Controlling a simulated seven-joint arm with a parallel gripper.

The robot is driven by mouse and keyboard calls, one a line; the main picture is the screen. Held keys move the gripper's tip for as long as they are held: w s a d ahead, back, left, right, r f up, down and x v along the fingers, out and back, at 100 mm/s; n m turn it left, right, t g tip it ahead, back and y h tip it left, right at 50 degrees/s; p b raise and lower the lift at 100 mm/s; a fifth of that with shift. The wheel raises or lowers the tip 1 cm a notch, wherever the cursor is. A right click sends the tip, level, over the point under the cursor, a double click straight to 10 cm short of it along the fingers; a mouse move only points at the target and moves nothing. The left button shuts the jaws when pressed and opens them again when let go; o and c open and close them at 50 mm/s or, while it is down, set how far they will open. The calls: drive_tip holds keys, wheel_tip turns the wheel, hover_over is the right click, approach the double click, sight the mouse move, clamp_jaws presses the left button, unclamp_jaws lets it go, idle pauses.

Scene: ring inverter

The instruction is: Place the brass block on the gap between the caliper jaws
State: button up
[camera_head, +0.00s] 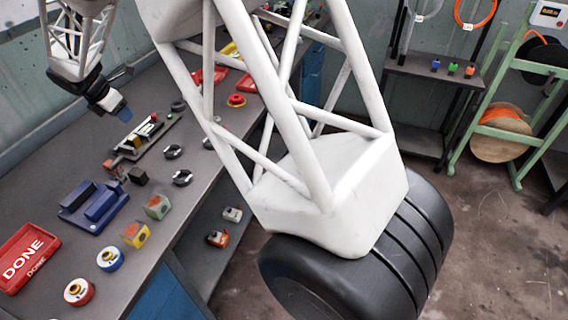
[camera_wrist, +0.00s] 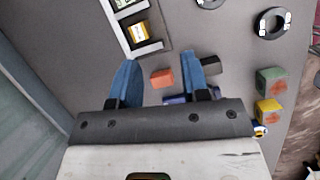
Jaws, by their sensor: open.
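The caliper-like tool (camera_head: 146,134) lies on the bench, pale with a dark base; part of its pale frame shows at the top of the wrist view (camera_wrist: 150,47). A small yellow block (camera_wrist: 138,32), which looks like the brass block, sits inside that frame. I cannot tell whether it rests on the jaws or in their gap. My gripper (camera_head: 122,112) hangs above the bench near the tool's far-left side. Its blue fingers (camera_wrist: 160,58) are apart, with nothing held. An orange-copper block (camera_wrist: 162,78) shows between the fingers, on the bench below.
A black block (camera_head: 138,176) lies next to the copper block. A blue fixture (camera_head: 92,207), a red DONE tray (camera_head: 26,258), a green block (camera_head: 157,207) and a yellow-orange block (camera_head: 135,235) stand nearer. Black rings (camera_head: 182,178) lie right of the tool.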

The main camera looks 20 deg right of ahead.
drive_tip(key=s+d+r+m+y, duration=0.1)
drive_tip(key=s+d+r+m, duration=0.5)
drive_tip(key=s+d, duration=0.45)
drive_tip(key=s+d+r+m, duration=0.6)
drive_tip(key=s+d+m, duration=0.1)
drive_tip(key=s+d, duration=0.35)
drive_tip(key=s+d+f+m, duration=0.1)
drive_tip(key=s+d+m, duration=0.2)
drive_tip(key=s, duration=0.6)
drive_tip(key=s+d+f+m+y, duration=0.1)
drive_tip(key=s+d+m, duration=0.2)
drive_tip(key=s, duration=0.6)
drive_tip(key=s+d+f+m+y, duration=0.1)
drive_tip(key=s+d+m, duration=0.2)
drive_tip(key=s+m, duration=0.3)
drive_tip(key=s, duration=0.3)
drive_tip(key=shift+s, duration=0.15)
